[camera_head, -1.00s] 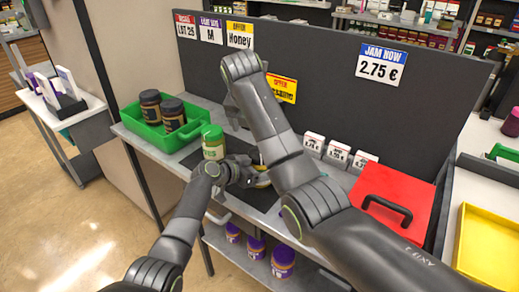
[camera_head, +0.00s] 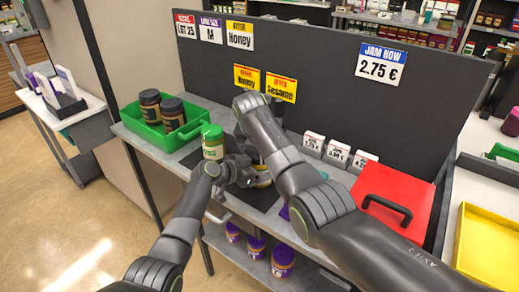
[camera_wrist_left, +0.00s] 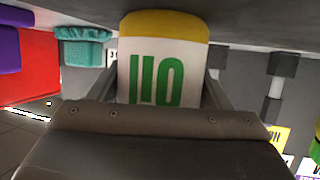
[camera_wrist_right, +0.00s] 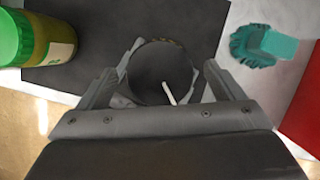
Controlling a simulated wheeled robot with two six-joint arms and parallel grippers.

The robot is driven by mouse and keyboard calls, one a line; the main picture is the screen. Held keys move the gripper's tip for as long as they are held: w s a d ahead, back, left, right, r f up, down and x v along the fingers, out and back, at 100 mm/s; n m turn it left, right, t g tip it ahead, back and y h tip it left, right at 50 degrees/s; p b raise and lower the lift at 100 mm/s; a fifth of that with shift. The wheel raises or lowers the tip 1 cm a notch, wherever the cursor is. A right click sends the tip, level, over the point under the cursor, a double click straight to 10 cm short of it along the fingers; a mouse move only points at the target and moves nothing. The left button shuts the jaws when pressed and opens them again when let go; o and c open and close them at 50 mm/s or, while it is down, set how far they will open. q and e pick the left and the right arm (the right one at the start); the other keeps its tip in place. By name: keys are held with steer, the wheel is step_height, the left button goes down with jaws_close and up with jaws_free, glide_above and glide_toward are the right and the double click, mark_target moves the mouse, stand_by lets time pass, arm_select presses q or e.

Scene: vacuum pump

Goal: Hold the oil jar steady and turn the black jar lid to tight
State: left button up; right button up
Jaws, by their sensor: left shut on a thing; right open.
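The oil jar (camera_wrist_left: 155,70) stands in my left gripper (camera_head: 243,172), its white label with green letters and a yellow band filling the left wrist view. The left gripper is shut on it from the side. In the head view only a slice of the jar (camera_head: 263,180) shows; my right arm hides most of it. The black lid (camera_wrist_right: 155,70), with a white mark (camera_wrist_right: 169,93), lies between the spread fingers of my right gripper (camera_wrist_right: 160,72), seen from above. The right gripper is open, with gaps to the lid on both sides. The right fingers are hidden in the head view.
A green-lidded jar (camera_head: 212,142) stands close to the left. A green tray (camera_head: 150,128) with two dark jars is farther left. A teal object (camera_wrist_right: 262,46) lies to the right in the right wrist view. A red case (camera_head: 393,195) and a dark back panel (camera_head: 330,85) border the counter.

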steer(key=c, duration=1)
steer(key=shift+m+g+h, duration=0.4)
steer(key=shift+m+h, duration=0.1)
steer(key=shift+m, duration=1.1)
steer(key=o, duration=1)
steer(key=shift+a+r, duration=0.1)
steer(key=shift+r, duration=0.05)
steer(key=v, duration=1.1)
steer(key=shift+s+r, duration=0.15)
steer(key=shift+r, duration=0.2)
steer(key=shift+a, duration=0.15)
